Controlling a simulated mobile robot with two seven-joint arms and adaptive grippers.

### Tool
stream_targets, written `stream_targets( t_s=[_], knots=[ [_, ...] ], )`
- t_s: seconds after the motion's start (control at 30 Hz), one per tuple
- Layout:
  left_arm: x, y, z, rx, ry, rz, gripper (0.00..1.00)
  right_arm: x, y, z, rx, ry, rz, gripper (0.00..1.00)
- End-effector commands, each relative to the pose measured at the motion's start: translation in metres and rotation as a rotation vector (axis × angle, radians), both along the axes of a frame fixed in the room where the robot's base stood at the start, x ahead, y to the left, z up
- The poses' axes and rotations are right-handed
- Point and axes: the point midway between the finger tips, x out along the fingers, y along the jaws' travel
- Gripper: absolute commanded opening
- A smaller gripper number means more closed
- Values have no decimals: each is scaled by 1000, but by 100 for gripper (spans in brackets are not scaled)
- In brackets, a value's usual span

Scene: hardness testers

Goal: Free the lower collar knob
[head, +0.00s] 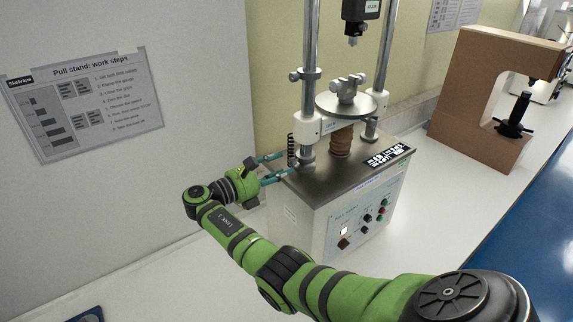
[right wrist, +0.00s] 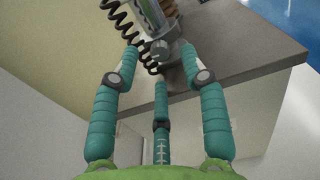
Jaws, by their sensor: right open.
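The pull stand (head: 285,205) is a grey box with two steel columns. A small grey collar (head: 308,158) sits low on the left column. In the right wrist view, the lower collar knob (right wrist: 160,49) is a small grey knob on that collar. My right gripper (head: 287,164) reaches in from the left of the stand, its teal fingers pointing at the column foot. In the right wrist view, the gripper (right wrist: 160,66) is open, with the knob between and just beyond its spread fingertips. I see no finger closed on it. My left gripper is not in view.
A coiled black cord (head: 291,150) hangs beside the left column, close to the fingers; it also shows in the wrist view (right wrist: 120,20). A round plate (head: 345,105) and upper collar (head: 306,75) are above. A brown C-frame (head: 465,90) stands right.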

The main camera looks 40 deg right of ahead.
Motion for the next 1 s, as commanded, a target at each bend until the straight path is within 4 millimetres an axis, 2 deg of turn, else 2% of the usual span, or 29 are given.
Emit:
stream_targets(
  t_s=[0.13,0.33,1.0],
  knots=[
    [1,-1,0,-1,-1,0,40,3,24,0,1,-1,3,44],
    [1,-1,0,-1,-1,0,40,5,42,0,1,0,1,44],
    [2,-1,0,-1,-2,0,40,5,45,0,0,0,-1,44]
  ],
)
